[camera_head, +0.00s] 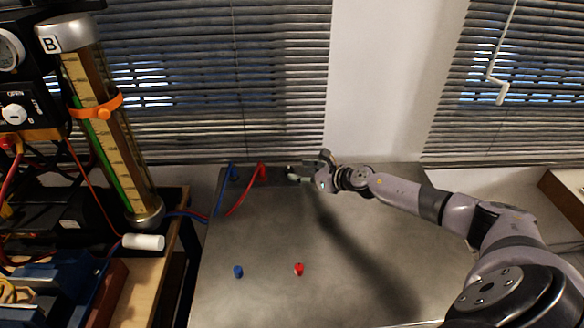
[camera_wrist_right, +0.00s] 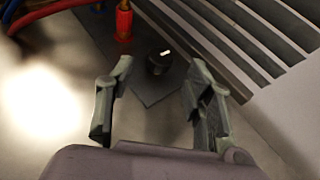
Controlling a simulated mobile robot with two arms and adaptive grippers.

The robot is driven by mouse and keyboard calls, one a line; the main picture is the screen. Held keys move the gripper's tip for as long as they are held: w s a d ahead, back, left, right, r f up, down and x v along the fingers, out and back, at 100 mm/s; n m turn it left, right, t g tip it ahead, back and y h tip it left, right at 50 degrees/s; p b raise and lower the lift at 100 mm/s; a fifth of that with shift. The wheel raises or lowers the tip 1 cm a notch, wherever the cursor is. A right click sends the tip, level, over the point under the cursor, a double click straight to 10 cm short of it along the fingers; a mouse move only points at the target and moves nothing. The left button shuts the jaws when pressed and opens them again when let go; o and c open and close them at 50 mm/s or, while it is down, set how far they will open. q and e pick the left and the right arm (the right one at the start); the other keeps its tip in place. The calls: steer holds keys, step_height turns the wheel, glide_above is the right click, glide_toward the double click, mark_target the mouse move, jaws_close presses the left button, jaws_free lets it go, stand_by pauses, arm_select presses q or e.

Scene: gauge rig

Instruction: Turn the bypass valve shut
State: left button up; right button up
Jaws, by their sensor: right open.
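A small black knob (camera_wrist_right: 159,61) with a white pointer mark stands on a dark plate (camera_wrist_right: 150,85) in the right wrist view. I cannot read a label by it. In the head view, the knob's area is small and partly hidden by my right gripper (camera_head: 308,169). My right gripper, also in the wrist view (camera_wrist_right: 162,72), is open, with one finger on each side of the knob in the picture and nothing held. Contact is not visible. A white knob (camera_head: 15,114) beside the word OPEN is on a black panel at far left. My left gripper is out of view.
Red (camera_head: 262,172) and blue (camera_head: 233,173) plugs with cables stand left of the gripper. Loose blue (camera_head: 238,271) and red (camera_head: 299,269) pieces lie on the metal table (camera_head: 260,225). A tall glass tube (camera_head: 105,130) marked B stands left. Blinds are behind.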

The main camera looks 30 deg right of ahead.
mark_target(290, 170)
steer(key=shift+x, duration=2.5)
steer(key=shift+c, duration=0.4)
jaws_close()
